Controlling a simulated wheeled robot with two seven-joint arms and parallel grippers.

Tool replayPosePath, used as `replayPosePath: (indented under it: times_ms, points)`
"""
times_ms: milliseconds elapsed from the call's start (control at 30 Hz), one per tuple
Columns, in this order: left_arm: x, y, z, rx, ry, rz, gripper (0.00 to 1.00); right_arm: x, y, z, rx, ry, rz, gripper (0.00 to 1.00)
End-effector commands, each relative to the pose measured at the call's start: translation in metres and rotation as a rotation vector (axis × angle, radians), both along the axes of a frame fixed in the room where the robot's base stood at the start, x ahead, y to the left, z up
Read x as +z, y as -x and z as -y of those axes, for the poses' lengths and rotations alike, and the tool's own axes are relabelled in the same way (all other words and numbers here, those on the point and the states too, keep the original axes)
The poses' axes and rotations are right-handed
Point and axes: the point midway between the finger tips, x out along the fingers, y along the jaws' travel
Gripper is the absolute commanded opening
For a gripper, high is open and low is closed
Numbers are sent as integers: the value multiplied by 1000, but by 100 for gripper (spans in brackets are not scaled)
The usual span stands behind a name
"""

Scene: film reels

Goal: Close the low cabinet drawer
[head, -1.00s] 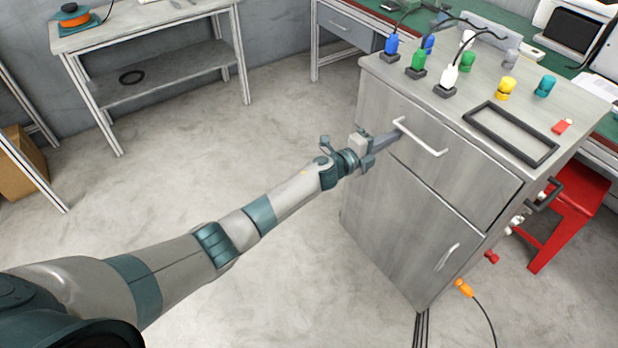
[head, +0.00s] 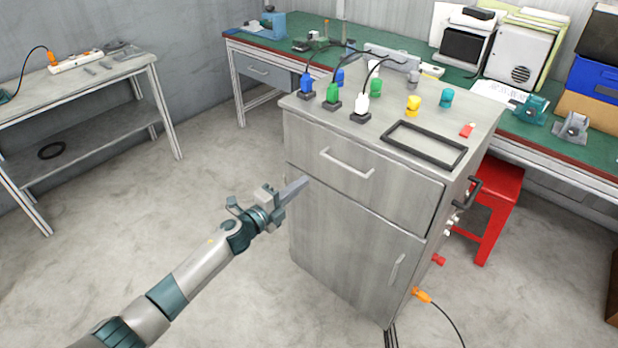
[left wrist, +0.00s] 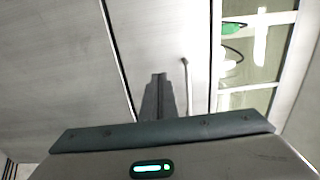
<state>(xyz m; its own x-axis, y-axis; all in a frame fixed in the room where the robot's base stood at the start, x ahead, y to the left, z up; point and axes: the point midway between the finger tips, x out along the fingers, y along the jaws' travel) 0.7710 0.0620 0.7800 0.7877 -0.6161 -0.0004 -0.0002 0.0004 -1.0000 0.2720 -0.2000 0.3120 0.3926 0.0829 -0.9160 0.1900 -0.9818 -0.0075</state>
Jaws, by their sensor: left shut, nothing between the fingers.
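The low grey cabinet (head: 345,225) stands in the middle of the head view. Its top drawer (head: 400,190) has a pale bar handle (head: 347,165), and its front looks about flush with the door below. My left gripper (head: 304,181) is shut and empty. Its fingertips are in front of the cabinet's left part, near the seam under the drawer and left of the handle. I cannot tell whether they touch. In the left wrist view the shut fingers (left wrist: 158,78) point at the front beside the handle (left wrist: 186,85). My right gripper is out of view.
Coloured plugs (head: 333,93) and a black frame (head: 425,143) lie on the cabinet top. A red stool (head: 495,190) stands at its right. An orange plug (head: 422,296) with a cable is by its base. The floor (head: 225,200) at the left is clear.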

Motion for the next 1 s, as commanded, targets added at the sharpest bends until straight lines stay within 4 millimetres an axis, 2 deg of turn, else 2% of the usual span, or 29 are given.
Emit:
replayPosePath:
  times_ms: [100, 333, 700, 1000]
  points:
    - [-1, 17, -13, 0, -2, -1, 0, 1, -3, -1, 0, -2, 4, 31]
    - [-1, 33, -26, -1, -1, -1, 0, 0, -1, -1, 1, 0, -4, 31]
    - [0, 35, -27, 0, -1, -1, 0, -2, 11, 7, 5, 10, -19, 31]
    - [-4, 36, -28, 6, 9, -12, 0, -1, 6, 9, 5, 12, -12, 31]
